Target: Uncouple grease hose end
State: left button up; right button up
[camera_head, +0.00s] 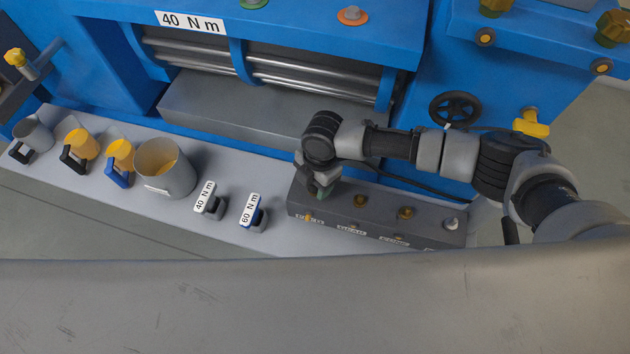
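A long dark grey block (380,218) lies on the grey bench, with several small fittings in a row along its top and a small label in front of each. My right gripper (318,188) points down at the block's left end, over the leftmost fitting. A small green part shows at its fingertips; I cannot tell whether the fingers are closed on it. A black hose (425,186) runs behind my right arm between the block and the blue machine. Its ends are hidden, so I cannot tell which is coupled. My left gripper is out of view.
On the bench left of the block stand two tools labelled 60 N m (253,212) and 40 N m (209,201), a large grey cup (170,180) and several handled mugs. The blue machine (300,35) with a black handwheel (455,109) rises behind. A grey surface (300,310) fills the foreground.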

jog(key=shift+s+f, duration=0.15)
jog(key=c, duration=0.9)
jog(key=shift+r+p, duration=0.25)
jog(key=shift+p, duration=0.05)
jog(key=shift+r, duration=0.15)
grip_shut()
jog(key=shift+r+p, duration=0.1)
jog(key=shift+p, duration=0.2)
jog(key=shift+r+p, duration=0.7)
jog(key=shift+r, duration=0.05)
jog(key=shift+r+p, duration=2.4)
jog(key=shift+r, duration=0.2)
